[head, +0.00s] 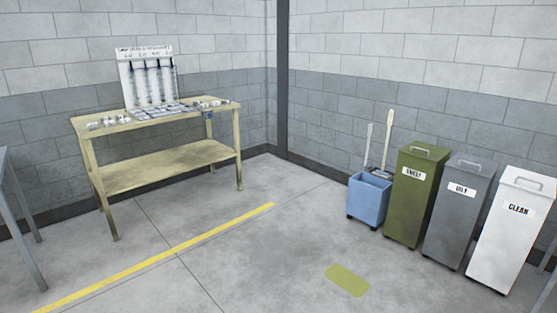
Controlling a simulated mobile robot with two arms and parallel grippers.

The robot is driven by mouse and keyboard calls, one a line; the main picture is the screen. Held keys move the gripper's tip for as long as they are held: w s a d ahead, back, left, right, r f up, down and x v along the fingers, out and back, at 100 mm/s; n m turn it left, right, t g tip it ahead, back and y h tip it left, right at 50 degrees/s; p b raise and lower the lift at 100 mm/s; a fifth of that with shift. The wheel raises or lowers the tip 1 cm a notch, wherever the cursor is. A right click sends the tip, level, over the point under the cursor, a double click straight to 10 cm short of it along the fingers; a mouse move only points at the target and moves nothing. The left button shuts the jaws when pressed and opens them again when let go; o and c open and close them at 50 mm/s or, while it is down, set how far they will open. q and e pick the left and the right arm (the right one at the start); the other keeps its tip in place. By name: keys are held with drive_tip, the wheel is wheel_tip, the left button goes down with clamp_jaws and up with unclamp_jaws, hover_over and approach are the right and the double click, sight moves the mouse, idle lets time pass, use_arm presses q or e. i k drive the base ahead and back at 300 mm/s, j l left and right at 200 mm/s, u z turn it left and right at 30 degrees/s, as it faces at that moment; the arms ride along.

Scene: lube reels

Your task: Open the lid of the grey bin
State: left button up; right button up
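The grey bin (456,218) stands at the right, between a green bin and a white bin. It is tall, and its white label reads "OILY". Its lid (470,164) is shut and has a bar handle (470,161) on top. Neither of my grippers shows in the head view.
The green bin (411,212) and the white bin (505,245), labelled "CLEAN", flank it closely. A blue bucket (368,201) with long handles stands left of them. A wooden bench (165,165) stands at the back left. Open floor with a yellow line (170,254) and a green patch (347,280) lies in front.

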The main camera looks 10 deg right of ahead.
sight(474, 161)
drive_tip(key=i+z, duration=0.3)
drive_tip(key=i, duration=0.15)
drive_tip(key=i+z, duration=0.3)
drive_tip(key=i, duration=0.2)
drive_tip(key=i+j+z, duration=0.25)
drive_tip(key=i, duration=0.2)
drive_tip(key=i+l+z, duration=0.3)
drive_tip(key=i+z, duration=0.15)
drive_tip(key=i, duration=0.5)
drive_tip(key=i+z, duration=0.5)
drive_tip(key=i, duration=0.5)
